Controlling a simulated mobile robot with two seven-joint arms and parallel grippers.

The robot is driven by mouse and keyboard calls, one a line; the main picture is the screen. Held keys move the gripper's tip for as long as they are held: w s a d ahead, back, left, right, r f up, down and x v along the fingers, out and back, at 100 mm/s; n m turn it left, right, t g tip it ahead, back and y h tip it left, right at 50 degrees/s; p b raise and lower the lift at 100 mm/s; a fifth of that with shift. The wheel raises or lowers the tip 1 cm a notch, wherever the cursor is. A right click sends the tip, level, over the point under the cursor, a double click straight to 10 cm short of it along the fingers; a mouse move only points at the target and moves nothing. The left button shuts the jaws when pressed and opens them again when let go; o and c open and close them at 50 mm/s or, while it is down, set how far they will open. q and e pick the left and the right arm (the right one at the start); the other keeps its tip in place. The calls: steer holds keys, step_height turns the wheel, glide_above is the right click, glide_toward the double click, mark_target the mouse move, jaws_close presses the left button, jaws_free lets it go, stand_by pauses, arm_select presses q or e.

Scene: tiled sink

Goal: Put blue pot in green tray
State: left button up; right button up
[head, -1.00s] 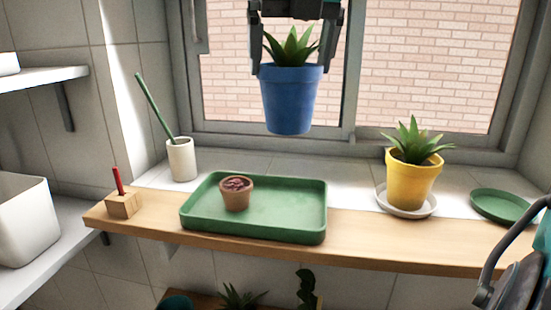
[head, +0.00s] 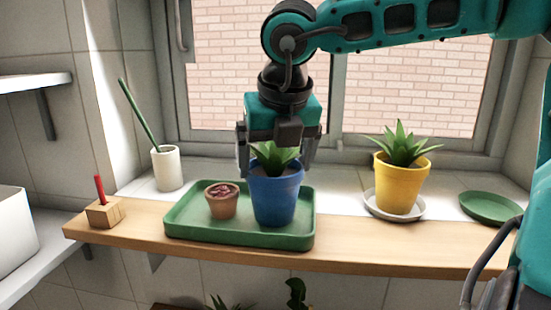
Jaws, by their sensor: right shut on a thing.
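The blue pot (head: 274,200) with a green plant is upright inside the green tray (head: 190,231), in its right half. Whether its base touches the tray floor I cannot tell for sure. My right gripper (head: 275,168) comes down from above and is shut on the blue pot, with a finger at each side of its rim. A small terracotta pot (head: 222,204) stands in the tray just left of the blue pot. My left gripper is not in view.
A yellow pot (head: 398,188) stands on a white saucer (head: 393,208) to the right, with an empty green saucer (head: 490,208) beyond it. A white cup (head: 167,170) and a wooden block (head: 104,213) are at the left. The window (head: 395,90) is behind.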

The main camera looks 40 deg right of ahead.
steer(key=shift+f+b, duration=0.15)
steer(key=shift+b, duration=0.15)
steer(key=o, duration=1.5)
steer(key=shift+r+p, duration=0.25)
steer(key=shift+p, duration=0.05)
steer(key=p+v, duration=0.1)
steer(key=v, duration=1.1)
